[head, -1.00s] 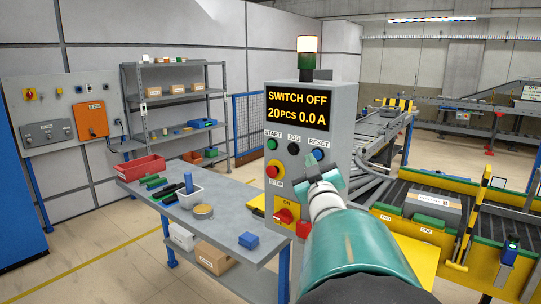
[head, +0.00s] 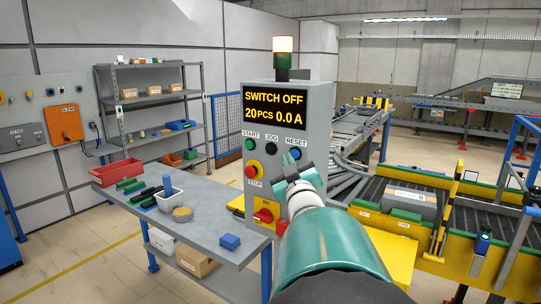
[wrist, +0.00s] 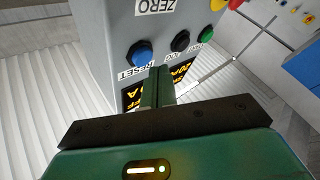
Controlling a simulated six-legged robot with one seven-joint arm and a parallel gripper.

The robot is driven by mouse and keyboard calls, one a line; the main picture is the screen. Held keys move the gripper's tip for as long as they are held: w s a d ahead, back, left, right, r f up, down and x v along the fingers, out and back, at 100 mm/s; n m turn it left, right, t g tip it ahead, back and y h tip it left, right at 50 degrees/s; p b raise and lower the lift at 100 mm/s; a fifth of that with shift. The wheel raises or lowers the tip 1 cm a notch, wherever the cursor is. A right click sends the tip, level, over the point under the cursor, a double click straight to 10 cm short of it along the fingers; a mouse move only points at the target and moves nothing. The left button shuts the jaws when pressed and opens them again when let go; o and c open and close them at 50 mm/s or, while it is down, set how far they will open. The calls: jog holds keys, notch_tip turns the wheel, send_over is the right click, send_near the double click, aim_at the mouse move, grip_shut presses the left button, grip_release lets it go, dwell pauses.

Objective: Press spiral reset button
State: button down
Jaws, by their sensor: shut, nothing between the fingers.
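The blue reset button (head: 295,153) sits under the RESET label on the right of the grey control box (head: 312,127). It also shows in the wrist view (wrist: 140,54), where the box appears upside down. My gripper (head: 305,172) is shut and empty, just below and in front of the button in the head view. In the wrist view its closed fingertips (wrist: 158,75) lie to the right of the blue button. I see no contact with it. The display (head: 274,107) reads SWITCH OFF, 20 PCS, 0.0 A.
A black JOG button (head: 271,144), green START button (head: 250,145) and red STOP button (head: 251,172) are close by. A red switch (head: 264,216) sits lower. A workbench (head: 205,205) stands left, the yellow conveyor (head: 398,232) right.

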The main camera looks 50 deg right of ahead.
jog(key=shift+d, duration=0.15)
dwell(0.8)
jog(key=shift+d, duration=0.25)
jog(key=shift+w+d, duration=0.1)
jog(key=shift+d, duration=0.3)
dwell(0.6)
jog(key=shift+a, duration=0.8)
jog(key=a, duration=0.5)
jog(key=shift+s, duration=0.35)
dwell(0.8)
